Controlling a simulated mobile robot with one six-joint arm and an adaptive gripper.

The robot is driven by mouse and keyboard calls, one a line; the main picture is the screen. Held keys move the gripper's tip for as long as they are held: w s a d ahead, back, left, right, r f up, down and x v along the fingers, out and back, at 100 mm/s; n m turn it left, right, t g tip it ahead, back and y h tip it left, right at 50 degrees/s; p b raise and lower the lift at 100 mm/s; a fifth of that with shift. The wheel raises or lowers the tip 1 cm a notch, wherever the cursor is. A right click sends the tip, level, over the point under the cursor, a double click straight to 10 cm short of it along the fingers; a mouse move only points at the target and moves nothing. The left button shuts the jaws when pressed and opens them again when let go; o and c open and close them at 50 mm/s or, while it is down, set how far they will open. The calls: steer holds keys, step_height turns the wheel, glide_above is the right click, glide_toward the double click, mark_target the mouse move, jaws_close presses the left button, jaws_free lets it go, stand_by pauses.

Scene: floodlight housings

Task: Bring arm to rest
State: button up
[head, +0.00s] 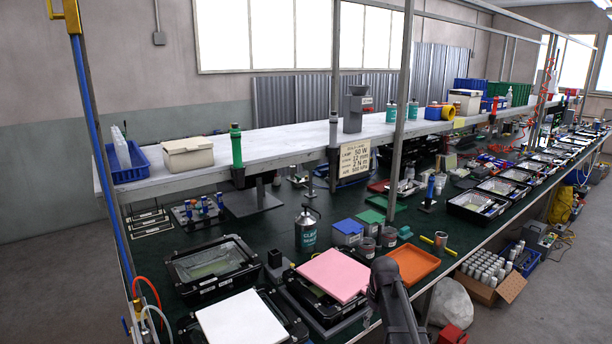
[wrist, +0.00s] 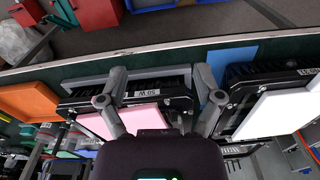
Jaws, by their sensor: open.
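My gripper (wrist: 160,76) shows in the wrist view with its two fingers spread wide and nothing between them. It hangs over the bench's front edge, above a black floodlight housing (wrist: 150,88) partly covered by a pink sheet (wrist: 138,118). In the head view my dark arm (head: 392,300) rises at the lower middle, just right of the pink sheet (head: 334,275). My fingers cannot be made out there. A white sheet (head: 240,320) lies on another housing at the lower left. That white sheet also shows at right in the wrist view (wrist: 280,112).
An orange tray (head: 413,263) lies close beside my arm. An open housing (head: 212,268), a dark bottle (head: 307,228) and small bins (head: 347,233) stand on the green bench. Upright posts (head: 402,110) and a raised shelf (head: 290,138) stand behind. A red bin (head: 452,335) is below.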

steer(key=s+a+f+m+b, duration=0.1)
steer(key=s+f+m+b, duration=0.1)
steer(key=s, duration=0.6)
steer(key=s+a+f+m+b, duration=0.2)
steer(key=s+m, duration=0.2)
steer(key=s, duration=0.5)
steer(key=shift+s+a+f, duration=0.2)
steer(key=shift+a+f, duration=0.1)
stand_by(1.2)
